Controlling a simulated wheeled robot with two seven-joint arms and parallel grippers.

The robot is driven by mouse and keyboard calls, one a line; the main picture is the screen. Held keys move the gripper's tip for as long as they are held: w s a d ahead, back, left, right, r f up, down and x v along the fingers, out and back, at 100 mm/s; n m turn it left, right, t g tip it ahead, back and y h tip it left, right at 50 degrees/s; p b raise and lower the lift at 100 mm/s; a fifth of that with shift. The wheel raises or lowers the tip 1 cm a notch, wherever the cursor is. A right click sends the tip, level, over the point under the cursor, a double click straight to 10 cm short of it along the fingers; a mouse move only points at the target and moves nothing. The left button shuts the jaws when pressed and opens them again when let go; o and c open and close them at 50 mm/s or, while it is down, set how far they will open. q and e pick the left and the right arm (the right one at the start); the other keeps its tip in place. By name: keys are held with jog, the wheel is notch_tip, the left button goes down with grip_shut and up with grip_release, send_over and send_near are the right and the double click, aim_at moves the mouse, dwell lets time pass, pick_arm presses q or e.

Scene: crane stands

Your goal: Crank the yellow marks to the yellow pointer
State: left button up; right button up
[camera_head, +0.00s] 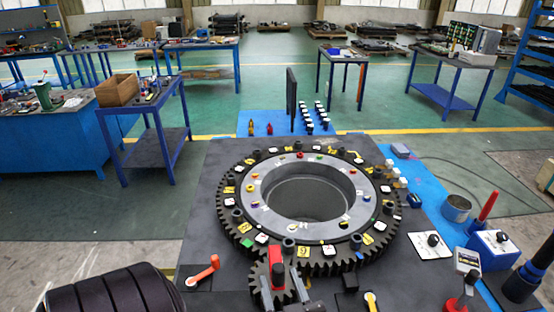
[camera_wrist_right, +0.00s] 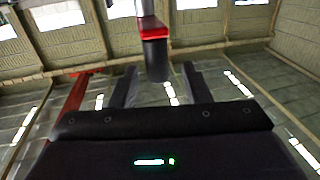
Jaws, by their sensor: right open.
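A large dark ring gear (camera_head: 228,215) lies on the table, with yellow tiles (camera_head: 367,239) and white tiles around its rim. A small pinion gear (camera_head: 258,283) meshes at its front edge. A red crank handle (camera_head: 277,266) stands upright over the pinion. My right gripper (camera_head: 283,292) is open, its fingers on either side of the crank's lower part in the head view. In the right wrist view, the red and black handle (camera_wrist_right: 155,55) shows between the open fingers, with no clear contact. A small yellow upright piece (camera_head: 251,127) stands behind the ring; I cannot tell whether it is the pointer. My left gripper is out of view.
An orange crank (camera_head: 205,272) lies left of the pinion. A yellow-topped handle (camera_head: 371,301) stands to its right. A metal cup (camera_head: 456,208), a blue box (camera_head: 492,248) and a red-knobbed lever (camera_head: 452,304) crowd the right side. A black upright panel (camera_head: 291,98) stands behind the ring.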

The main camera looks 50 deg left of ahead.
jog(key=shift+b+v, duration=0.4)
jog(key=shift+v, duration=1.85)
